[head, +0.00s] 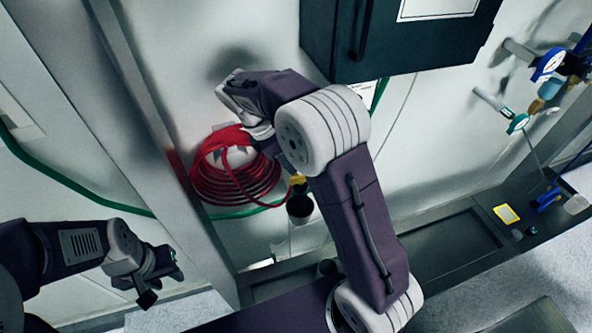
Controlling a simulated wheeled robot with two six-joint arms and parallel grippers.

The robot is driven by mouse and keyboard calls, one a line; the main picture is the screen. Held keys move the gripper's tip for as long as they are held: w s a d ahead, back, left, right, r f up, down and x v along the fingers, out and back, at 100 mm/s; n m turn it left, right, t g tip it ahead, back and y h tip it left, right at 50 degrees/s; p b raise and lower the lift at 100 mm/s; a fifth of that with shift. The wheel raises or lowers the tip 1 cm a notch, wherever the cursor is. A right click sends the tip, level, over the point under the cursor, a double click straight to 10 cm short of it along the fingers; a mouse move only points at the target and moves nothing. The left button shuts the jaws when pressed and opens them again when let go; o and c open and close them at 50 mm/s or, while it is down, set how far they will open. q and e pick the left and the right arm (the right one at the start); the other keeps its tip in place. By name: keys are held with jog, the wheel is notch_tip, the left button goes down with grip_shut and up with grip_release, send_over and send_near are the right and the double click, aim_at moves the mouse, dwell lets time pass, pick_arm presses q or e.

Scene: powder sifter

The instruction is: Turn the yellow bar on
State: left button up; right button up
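A small yellow piece (297,180), which may be the yellow bar, shows at the wall just above a dark round fitting (300,207). It is partly hidden by my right arm, and its exact position is too small to tell. My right gripper (262,138) is up near the wall, above and left of the yellow piece and in front of the red hose. It is mostly hidden behind its own wrist, and its fingers cannot be made out. My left gripper (164,287) is low at the left, far from the yellow piece; its dark fingertips look apart and empty.
A coiled red hose (215,190) hangs on the wall beside a green hose (75,187). A dark cabinet (420,50) juts out above. A yellow-framed item (506,214) lies on the dark ledge (440,250).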

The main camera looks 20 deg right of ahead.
aim_at(300, 177)
jog(key=p+x, duration=0.2)
jog(key=x, duration=0.7)
jog(key=shift+w, duration=0.15)
grip_shut()
